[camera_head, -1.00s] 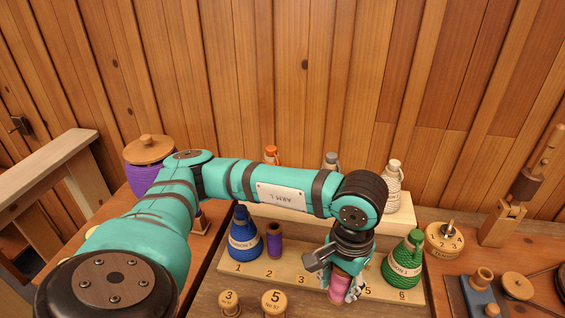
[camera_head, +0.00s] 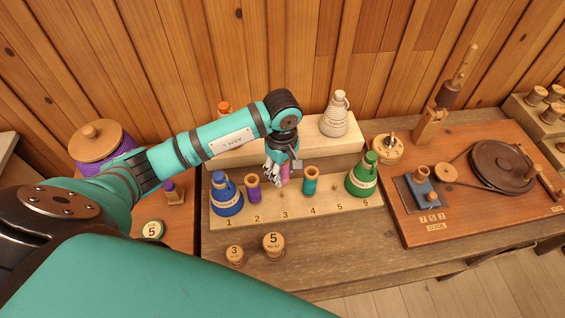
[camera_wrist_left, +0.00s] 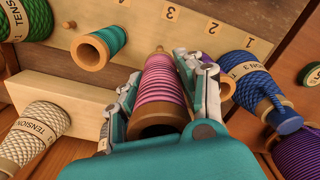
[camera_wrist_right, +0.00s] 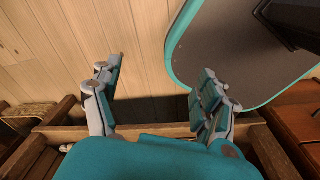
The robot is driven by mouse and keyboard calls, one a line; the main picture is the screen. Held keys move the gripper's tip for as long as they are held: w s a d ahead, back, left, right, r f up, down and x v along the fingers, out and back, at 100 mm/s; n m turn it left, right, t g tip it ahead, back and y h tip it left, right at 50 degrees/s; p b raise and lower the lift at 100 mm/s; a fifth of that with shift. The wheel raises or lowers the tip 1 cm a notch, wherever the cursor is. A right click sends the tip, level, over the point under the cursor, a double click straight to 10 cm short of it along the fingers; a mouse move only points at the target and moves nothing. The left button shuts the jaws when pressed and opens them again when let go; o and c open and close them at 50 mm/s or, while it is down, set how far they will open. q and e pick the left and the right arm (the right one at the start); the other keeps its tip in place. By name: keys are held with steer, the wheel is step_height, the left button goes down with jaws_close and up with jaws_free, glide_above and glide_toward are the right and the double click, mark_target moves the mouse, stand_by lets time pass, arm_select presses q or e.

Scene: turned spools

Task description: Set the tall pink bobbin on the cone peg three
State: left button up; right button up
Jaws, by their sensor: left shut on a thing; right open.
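My left gripper (camera_head: 279,175) is shut on the tall pink bobbin (camera_wrist_left: 161,85), whose thread is striped pink over a wooden core. It also shows partly behind the fingers in the head view (camera_head: 285,173). The bobbin is at position three of the numbered peg board (camera_head: 330,208). In the left wrist view a small wooden tip, seemingly cone peg three (camera_wrist_left: 160,48), shows just past the bobbin's far end; I cannot tell whether they touch. My right gripper (camera_wrist_right: 158,90) is open and empty, away from the board.
A purple bobbin (camera_head: 253,188) stands at two and a teal bobbin (camera_head: 311,181) at four, close on both sides. A blue cone spool (camera_head: 227,195) and a green one (camera_head: 362,176) stand at the board's ends. A pale raised shelf (camera_head: 310,143) lies behind.

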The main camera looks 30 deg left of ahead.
mark_target(282, 192)
arm_select(q)
steer(key=shift+f+b, duration=0.75)
steer(key=shift+f, duration=0.75)
step_height(282, 192, down, 2)
steer(key=shift+f+b, duration=0.1)
steer(key=shift+b, duration=0.9)
steer(key=shift+f, duration=0.1)
arm_select(e)
steer(key=f, duration=0.2)
steer(key=a+f, duration=0.1)
steer(key=shift+a+f, duration=0.1)
steer(key=shift+f, duration=0.25)
steer(key=shift+d, duration=0.3)
arm_select(q)
steer(key=shift+f+b, duration=1)
steer(key=shift+b, duration=0.05)
arm_select(e)
steer(key=shift+f, duration=0.95)
steer(key=shift+s+a, duration=0.1)
steer(key=shift+a, duration=0.2)
